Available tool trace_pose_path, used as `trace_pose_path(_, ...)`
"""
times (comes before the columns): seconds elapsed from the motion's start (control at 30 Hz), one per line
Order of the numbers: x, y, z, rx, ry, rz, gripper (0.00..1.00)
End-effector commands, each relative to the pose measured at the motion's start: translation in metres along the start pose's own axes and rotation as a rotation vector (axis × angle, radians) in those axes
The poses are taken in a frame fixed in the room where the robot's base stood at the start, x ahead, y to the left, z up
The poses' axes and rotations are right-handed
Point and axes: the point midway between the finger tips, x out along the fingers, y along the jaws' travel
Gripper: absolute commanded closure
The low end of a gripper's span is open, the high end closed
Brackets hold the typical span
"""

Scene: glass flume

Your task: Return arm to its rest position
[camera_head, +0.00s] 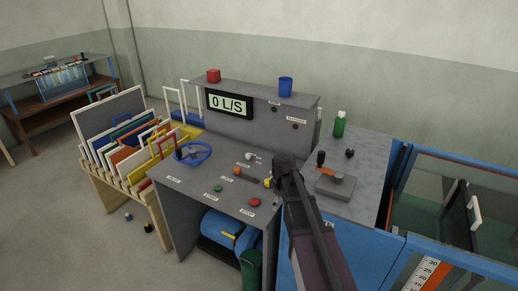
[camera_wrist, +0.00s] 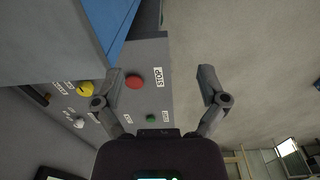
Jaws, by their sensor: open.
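My arm (camera_head: 308,225) reaches up from the bottom of the head view over the right part of the grey control desk (camera_head: 190,220). Its dark upper end stands in front of the desk's right side, and the fingers cannot be made out there. In the wrist view my gripper (camera_wrist: 160,84) is open and empty, its two fingers spread wide. The red stop button (camera_wrist: 134,82) and a green button (camera_wrist: 150,118) show between the fingers, on the desk panel. A yellow knob (camera_wrist: 86,90) lies left of the left finger.
A green bottle (camera_head: 339,124) stands right. The glass flume (camera_head: 455,195) is far right; a panel rack (camera_head: 110,165) left.

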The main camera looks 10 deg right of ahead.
Motion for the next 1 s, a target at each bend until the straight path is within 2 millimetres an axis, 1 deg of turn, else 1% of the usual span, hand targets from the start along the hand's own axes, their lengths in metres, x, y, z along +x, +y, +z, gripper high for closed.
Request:
trace_pose_path(0.17, 0.001, -0.005, 0.004, 0.027, -0.001, -0.001, 0.08)
trace_pose_path(0.27, 0.002, -0.015, 0.012, 0.080, -0.003, -0.003, 0.08)
trace_pose_path(0.47, 0.006, -0.047, 0.038, 0.281, -0.009, -0.008, 0.08)
trace_pose_path(0.6, 0.009, -0.075, 0.061, 0.468, -0.016, -0.011, 0.08)
trace_pose_path(0.8, 0.013, -0.109, 0.088, 0.714, -0.026, -0.014, 0.08)
trace_pose_path(0.9, 0.014, -0.120, 0.097, 0.800, -0.030, -0.014, 0.08)
trace_pose_path(1.0, 0.014, -0.126, 0.102, 0.854, -0.033, -0.015, 0.08)
